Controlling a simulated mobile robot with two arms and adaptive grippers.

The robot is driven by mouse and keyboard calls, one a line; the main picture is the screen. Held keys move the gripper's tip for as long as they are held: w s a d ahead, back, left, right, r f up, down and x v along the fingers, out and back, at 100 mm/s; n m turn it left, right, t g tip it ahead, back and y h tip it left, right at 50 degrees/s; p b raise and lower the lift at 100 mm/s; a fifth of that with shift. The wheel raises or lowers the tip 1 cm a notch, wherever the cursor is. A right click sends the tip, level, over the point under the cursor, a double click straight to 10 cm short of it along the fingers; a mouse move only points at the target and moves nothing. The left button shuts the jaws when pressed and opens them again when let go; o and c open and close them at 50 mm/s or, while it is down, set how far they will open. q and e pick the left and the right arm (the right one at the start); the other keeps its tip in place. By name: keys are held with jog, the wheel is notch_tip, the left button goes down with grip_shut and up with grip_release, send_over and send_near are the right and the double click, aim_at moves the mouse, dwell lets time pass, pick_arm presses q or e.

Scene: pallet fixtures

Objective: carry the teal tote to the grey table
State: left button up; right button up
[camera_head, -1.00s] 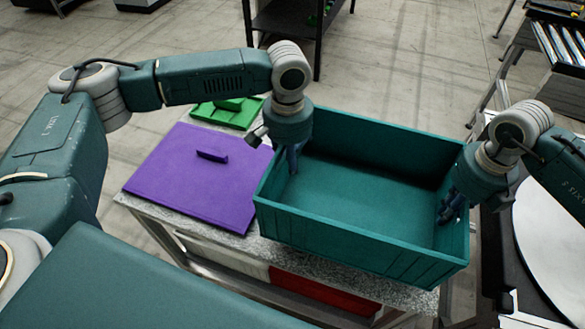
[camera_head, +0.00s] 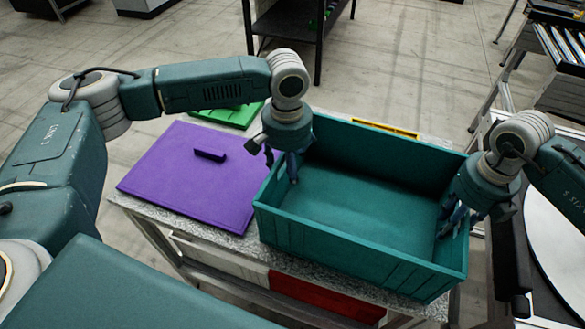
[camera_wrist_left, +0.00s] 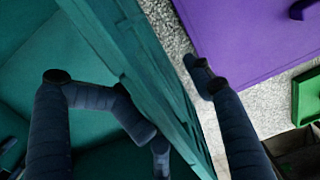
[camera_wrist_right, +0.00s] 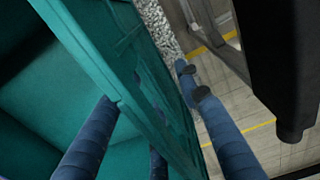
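The teal tote (camera_head: 360,240) is an open, empty box on the right part of a speckled grey table (camera_head: 225,232). My left gripper (camera_head: 283,160) straddles its left wall, with fingers inside and outside. In the left wrist view the fingers (camera_wrist_left: 170,100) lie on both sides of the wall (camera_wrist_left: 135,60), the inner one bent against it. My right gripper (camera_head: 455,215) straddles the right wall likewise; its fingers also show in the right wrist view (camera_wrist_right: 150,95). Both appear shut on the tote, though the outer contacts are partly hidden. I cannot tell whether its bottom is off the table.
A purple lid (camera_head: 190,180) with a handle lies left of the tote. A green object (camera_head: 228,115) lies behind it, and a yellow strip (camera_head: 385,128) shows behind the tote. A red bin (camera_head: 325,298) sits below the tabletop. A roller conveyor (camera_head: 560,50) stands back right.

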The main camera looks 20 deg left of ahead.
pick_arm(q)
jog(key=shift+o, duration=0.7)
jog(key=shift+a+f, duration=0.1)
jog(key=shift+f, duration=0.05)
pick_arm(e)
jog(key=shift+d, duration=0.15)
pick_arm(q)
jog(key=shift+r, duration=0.2)
pick_arm(e)
jog(key=shift+a+r, duration=0.15)
jog(key=shift+a, duration=0.05)
pick_arm(q)
notch_tip(320, 180, up, 12)
pick_arm(e)
notch_tip(320, 180, up, 12)
jog(key=shift+f, duration=0.1)
pick_arm(q)
jog(key=shift+f, duration=0.15)
